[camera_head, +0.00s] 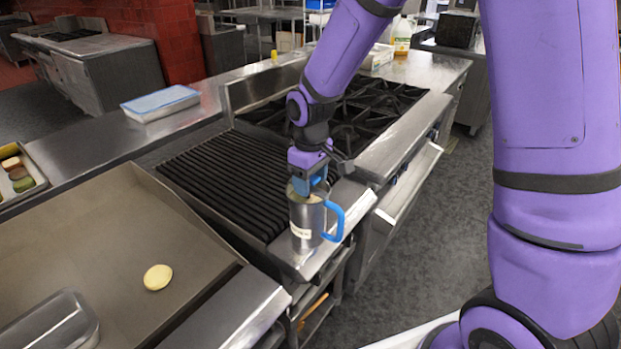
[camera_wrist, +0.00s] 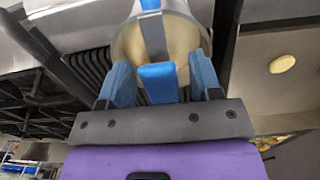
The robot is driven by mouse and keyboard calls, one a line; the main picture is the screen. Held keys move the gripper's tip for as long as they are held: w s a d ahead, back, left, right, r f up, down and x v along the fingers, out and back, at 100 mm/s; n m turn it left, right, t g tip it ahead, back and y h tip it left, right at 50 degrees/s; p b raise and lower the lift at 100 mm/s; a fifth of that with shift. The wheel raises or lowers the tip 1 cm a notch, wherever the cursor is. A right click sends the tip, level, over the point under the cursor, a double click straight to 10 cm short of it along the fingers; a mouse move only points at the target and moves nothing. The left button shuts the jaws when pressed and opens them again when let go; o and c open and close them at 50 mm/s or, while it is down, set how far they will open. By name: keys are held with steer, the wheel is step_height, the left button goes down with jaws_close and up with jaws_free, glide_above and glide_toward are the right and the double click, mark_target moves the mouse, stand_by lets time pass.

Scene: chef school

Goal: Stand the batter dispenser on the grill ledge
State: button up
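The batter dispenser (camera_head: 301,218) is a metal jug with pale batter inside, a label and a blue side handle (camera_head: 335,222). It looks upright on the steel grill ledge (camera_head: 345,208), in front of the black ribbed grill (camera_head: 225,178). My gripper (camera_head: 308,186) is right above its rim, pointing down. In the wrist view the dispenser (camera_wrist: 190,12) is just beyond my fingers. A blue grip (camera_wrist: 158,84) lies between my two blue fingers (camera_wrist: 162,85), with gaps showing beside it, so my gripper looks open around it. The dispenser's base contact is not clear.
A flat griddle (camera_head: 90,235) with a pale round batter cake (camera_head: 158,277) and a metal pan (camera_head: 48,328) lies left. A black burner range (camera_head: 350,112) stands behind the grill. A lidded container (camera_head: 160,103) sits on the back counter. Floor (camera_head: 430,235) is open at right.

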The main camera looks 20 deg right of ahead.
step_height(320, 180, up, 12)
steer(key=s+d+r+m+t, duration=0.3)
steer(key=s+d+r, duration=0.4)
steer(key=s+r, duration=0.35)
steer(key=s+d+r+m+t, duration=0.1)
steer(key=s+d+m, duration=0.3)
steer(key=s, duration=0.9)
steer(key=shift+s+d+r+t, duration=0.3)
steer(key=shift+s+d+t, duration=0.05)
steer(key=shift+d+t, duration=0.35)
